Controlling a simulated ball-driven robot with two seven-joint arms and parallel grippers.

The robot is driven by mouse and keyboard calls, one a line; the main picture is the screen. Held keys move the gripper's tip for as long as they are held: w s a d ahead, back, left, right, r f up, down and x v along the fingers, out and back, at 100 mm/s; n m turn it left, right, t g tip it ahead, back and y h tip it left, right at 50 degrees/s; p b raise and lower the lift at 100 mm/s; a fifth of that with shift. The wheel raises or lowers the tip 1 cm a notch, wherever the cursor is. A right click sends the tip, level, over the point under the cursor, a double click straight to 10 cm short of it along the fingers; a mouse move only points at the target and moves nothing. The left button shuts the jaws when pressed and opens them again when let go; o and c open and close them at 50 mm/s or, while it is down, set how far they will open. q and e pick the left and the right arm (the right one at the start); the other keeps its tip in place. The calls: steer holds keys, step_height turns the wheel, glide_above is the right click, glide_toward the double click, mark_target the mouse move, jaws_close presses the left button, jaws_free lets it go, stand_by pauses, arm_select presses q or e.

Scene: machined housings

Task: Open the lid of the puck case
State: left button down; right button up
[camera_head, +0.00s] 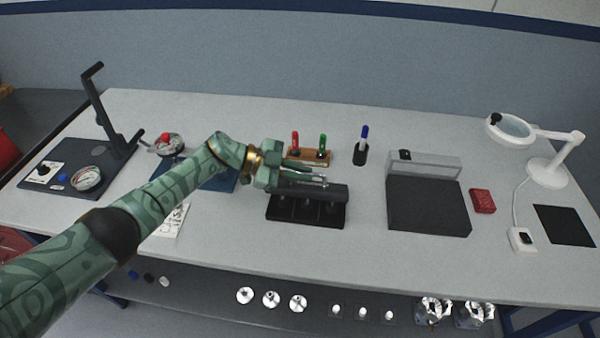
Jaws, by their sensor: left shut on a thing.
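The puck case (305,222) is a black box near the middle of the table. Its front part shows dark compartments, and a dark grey lid (336,192) stands up along its back edge. My left gripper (318,178) reaches in from the left at the lid's upper edge, fingers pointing right. It is shut on the lid, though the exact contact is small and partly hidden by the fingers. My right gripper is not in view.
Behind the gripper stands a wooden block (325,157) with red and green markers; a blue marker holder (360,155) is beside it. A dark grey fixture (428,210) stands right of the case. A magnifier lamp (548,172) is far right. Front table centre is clear.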

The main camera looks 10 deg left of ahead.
arm_select(q)
steer(key=c, duration=1.8)
jaws_free()
steer(key=p+v, duration=0.1)
steer(key=v, duration=1.5)
steer(key=shift+a, duration=0.2)
steer(key=shift+d, duration=0.1)
